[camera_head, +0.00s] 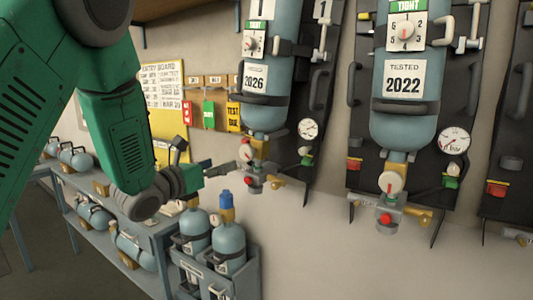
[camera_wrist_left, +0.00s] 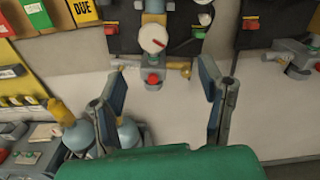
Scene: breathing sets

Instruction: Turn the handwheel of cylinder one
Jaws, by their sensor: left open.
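Cylinder one (camera_head: 271,75) is a pale blue bottle tagged 2026, hung valve-down on a dark wall board marked 1. Its handwheel (camera_head: 246,153) is a small cream disc under the bottle. In the left wrist view, a cream handwheel (camera_wrist_left: 153,38) with a red mark faces me, above a red knob (camera_wrist_left: 153,78). My left gripper (camera_head: 212,163) is open and empty, just left of the valve in the head view. In the wrist view its fingers (camera_wrist_left: 163,86) are spread wide, below the handwheel and apart from it. My right gripper is out of view.
A second cylinder (camera_head: 405,120) tagged 2022 hangs to the right, with its own handwheel (camera_head: 390,182) and gauge (camera_head: 453,140). Below my left gripper, bottles stand in a grey rack (camera_head: 215,280) beside a shelf (camera_head: 130,262). A yellow entry board (camera_head: 163,90) is behind. The wall below the cylinders is bare.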

